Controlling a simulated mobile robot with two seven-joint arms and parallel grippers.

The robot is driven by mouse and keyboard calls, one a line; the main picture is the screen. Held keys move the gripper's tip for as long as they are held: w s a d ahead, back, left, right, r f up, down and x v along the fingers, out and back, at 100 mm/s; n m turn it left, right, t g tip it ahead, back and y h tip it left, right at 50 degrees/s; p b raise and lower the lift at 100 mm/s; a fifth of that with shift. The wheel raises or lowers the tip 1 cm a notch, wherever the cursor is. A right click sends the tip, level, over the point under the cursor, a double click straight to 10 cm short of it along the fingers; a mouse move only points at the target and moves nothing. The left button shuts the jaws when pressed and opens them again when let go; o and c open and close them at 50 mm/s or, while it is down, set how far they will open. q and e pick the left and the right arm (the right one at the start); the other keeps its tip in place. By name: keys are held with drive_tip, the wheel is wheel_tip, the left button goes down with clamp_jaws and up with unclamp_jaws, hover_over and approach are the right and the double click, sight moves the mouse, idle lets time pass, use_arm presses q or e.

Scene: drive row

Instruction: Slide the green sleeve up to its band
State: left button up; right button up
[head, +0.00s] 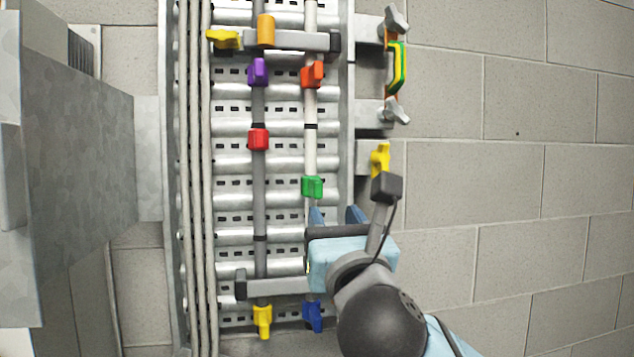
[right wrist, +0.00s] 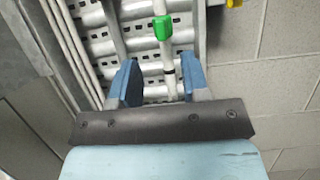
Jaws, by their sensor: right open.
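The green sleeve (head: 312,187) sits on the white right-hand pole (head: 311,155); it also shows in the right wrist view (right wrist: 162,27). A dark band (head: 311,127) is on that pole above the sleeve, with bare pole between them. Another dark band (right wrist: 168,72) shows below the sleeve in the right wrist view. My right gripper (head: 336,215) is open and empty, just below the sleeve and to its right, apart from it. In the right wrist view the pole appears between the blue fingers (right wrist: 158,66); I cannot tell the depth. My left gripper is out of view.
An orange-red sleeve (head: 312,74) is higher on the same pole. The grey left pole carries purple (head: 258,72) and red (head: 258,139) sleeves. A crossbar (head: 290,41) spans the top. Yellow (head: 262,320) and blue (head: 312,316) handles hang below. A grey cabinet (head: 85,150) stands left.

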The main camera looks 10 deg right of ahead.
sight(319, 186)
drive_tip(key=p+x, duration=0.1)
drive_tip(key=x, duration=0.9)
drive_tip(key=shift+p, duration=0.4)
drive_tip(key=shift+w+r, duration=0.15)
drive_tip(key=shift+w, duration=0.5)
clamp_jaws()
